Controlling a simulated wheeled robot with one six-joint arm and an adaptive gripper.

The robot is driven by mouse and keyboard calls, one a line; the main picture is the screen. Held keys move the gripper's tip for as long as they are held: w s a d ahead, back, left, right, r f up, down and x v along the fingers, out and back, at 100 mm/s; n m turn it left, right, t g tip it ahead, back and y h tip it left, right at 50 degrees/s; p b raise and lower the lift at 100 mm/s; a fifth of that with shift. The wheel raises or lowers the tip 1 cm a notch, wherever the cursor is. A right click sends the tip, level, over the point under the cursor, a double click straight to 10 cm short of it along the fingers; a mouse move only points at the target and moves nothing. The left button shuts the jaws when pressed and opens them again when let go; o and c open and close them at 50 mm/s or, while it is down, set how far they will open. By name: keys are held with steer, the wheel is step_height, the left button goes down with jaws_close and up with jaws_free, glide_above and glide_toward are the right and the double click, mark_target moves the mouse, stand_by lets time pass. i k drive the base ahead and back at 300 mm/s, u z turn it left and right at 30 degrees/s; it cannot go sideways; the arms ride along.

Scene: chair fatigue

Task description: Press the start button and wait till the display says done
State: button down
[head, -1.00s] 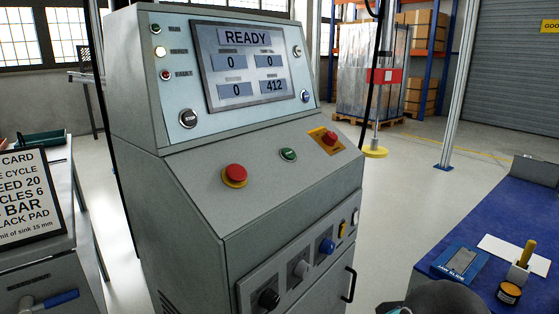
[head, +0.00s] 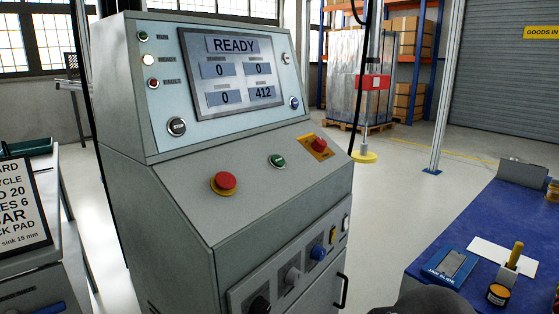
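The grey control cabinet (head: 170,220) stands in the middle of the head view. Its display (head: 232,68) reads READY, with fields showing 0, 0, 0 and 412. A green button (head: 276,161), likely the start button, sits on the sloped panel between a red mushroom button (head: 224,183) on a yellow ring and a red switch (head: 319,145) on a yellow plate. The label on the green button is too small to read. A dark rounded part, likely of my arm, shows at the bottom edge right of the cabinet. My gripper's fingers are not visible.
A blue bench (head: 480,222) at the right carries a blue box, a white sheet, a yellow-handled tool and a small jar. A card with printed settings (head: 22,205) stands on a side table at the left. Open floor lies between cabinet and bench.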

mark_target(277, 160)
steer(key=z, duration=1.2)
steer(key=k, duration=1.35)
steer(key=u, duration=1.6)
steer(key=i, duration=0.5)
steer(key=u, duration=0.05)
